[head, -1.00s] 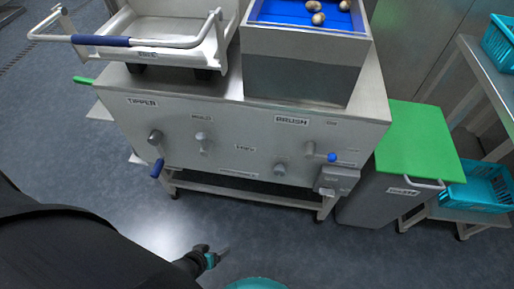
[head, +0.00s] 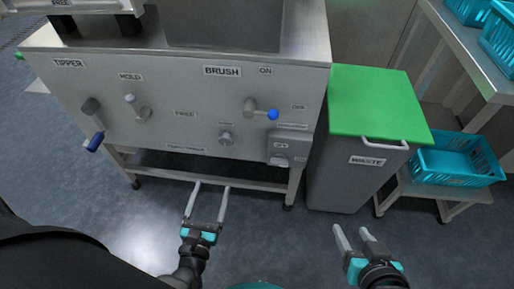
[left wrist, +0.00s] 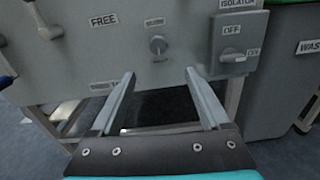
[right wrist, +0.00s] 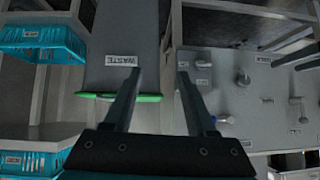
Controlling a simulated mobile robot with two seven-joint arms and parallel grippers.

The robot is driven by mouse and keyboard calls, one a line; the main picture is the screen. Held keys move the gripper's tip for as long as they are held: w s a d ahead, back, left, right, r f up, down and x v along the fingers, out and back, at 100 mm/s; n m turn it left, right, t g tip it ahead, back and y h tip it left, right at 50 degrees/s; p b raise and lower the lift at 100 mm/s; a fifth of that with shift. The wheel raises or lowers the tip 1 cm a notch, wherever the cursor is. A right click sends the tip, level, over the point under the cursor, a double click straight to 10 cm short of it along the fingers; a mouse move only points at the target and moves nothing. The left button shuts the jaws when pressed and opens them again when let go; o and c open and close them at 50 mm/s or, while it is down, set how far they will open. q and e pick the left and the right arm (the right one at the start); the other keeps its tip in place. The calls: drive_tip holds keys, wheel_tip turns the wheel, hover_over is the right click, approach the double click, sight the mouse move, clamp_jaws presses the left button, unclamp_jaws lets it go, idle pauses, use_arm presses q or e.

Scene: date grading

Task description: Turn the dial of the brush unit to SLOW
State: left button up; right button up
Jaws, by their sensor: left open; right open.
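The dial (head: 226,138) is a small round grey knob low on the front panel of the brush unit (head: 190,100), below the BRUSH label. It also shows in the left wrist view (left wrist: 158,45), with small labels above and below it that I cannot read clearly. Where its pointer stands I cannot tell. My left gripper (head: 211,187) is open and empty, in front of and below the dial; in the left wrist view the dial shows just beyond the gap between its fingers (left wrist: 159,73). My right gripper (head: 350,229) is open and empty, in front of the waste bin.
The brush lever with its blue knob (head: 272,114) sticks out right of and above the dial. The isolator box (head: 289,146) is to the right. The waste bin (head: 352,185) has a green lid. Teal crates (head: 455,178) stand at right. The floor in front is clear.

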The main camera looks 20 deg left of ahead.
use_arm(q)
drive_tip(key=b, duration=0.3)
approach(225, 142)
drive_tip(key=shift+n, duration=0.4)
drive_tip(key=x, duration=0.6)
drive_tip(key=shift+f, duration=0.1)
drive_tip(key=shift+b+x, duration=0.4)
drive_tip(key=shift+x, duration=0.8)
use_arm(e)
drive_tip(key=a+r+t+y, duration=0.3)
drive_tip(key=a+r+t, duration=0.1)
drive_tip(key=a+t, duration=0.1)
drive_tip(key=shift+a+m+t, duration=0.15)
drive_tip(key=shift+m+t, duration=0.25)
drive_tip(key=shift+t, duration=0.5)
use_arm(q)
drive_tip(key=shift+a, duration=0.1)
drive_tip(key=shift+c, duration=0.2)
clamp_jaws()
